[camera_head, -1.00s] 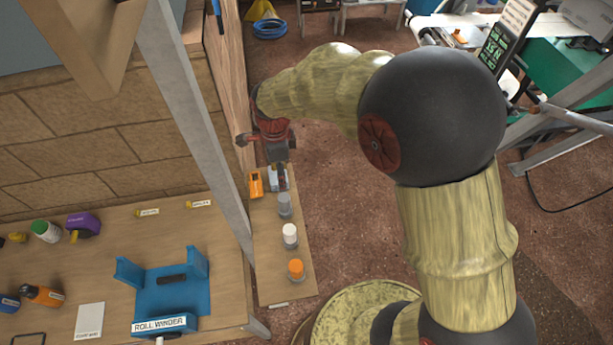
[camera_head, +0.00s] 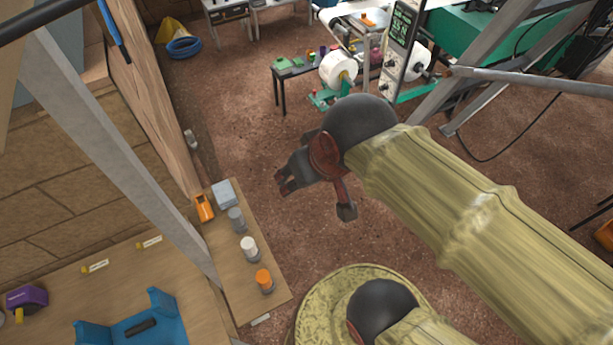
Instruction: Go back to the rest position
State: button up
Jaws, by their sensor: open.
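My gripper (camera_head: 284,182) shows near the middle of the view, dark with reddish parts. It points left and hangs over the brown floor, just right of the narrow wooden side shelf (camera_head: 225,284). It is open, and I see nothing held in it. The fingertips are small and partly blurred against the dark wrist. My arm reaches in from the lower right.
The shelf bears an orange item (camera_head: 203,208), a grey-blue box (camera_head: 223,193) and several small containers, one orange-capped (camera_head: 265,281). A grey post (camera_head: 130,160) and wooden panel (camera_head: 150,120) stand left. A blue holder (camera_head: 140,322) is on the bench.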

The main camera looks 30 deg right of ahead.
jog(key=shift+s+d+n, duration=0.15)
jog(key=shift+s+n, duration=0.25)
notch_tip(320, 180, down, 19)
jog(key=b, duration=1.8)
jog(key=shift+r+b, duration=0.2)
jog(key=shift+b, duration=0.1)
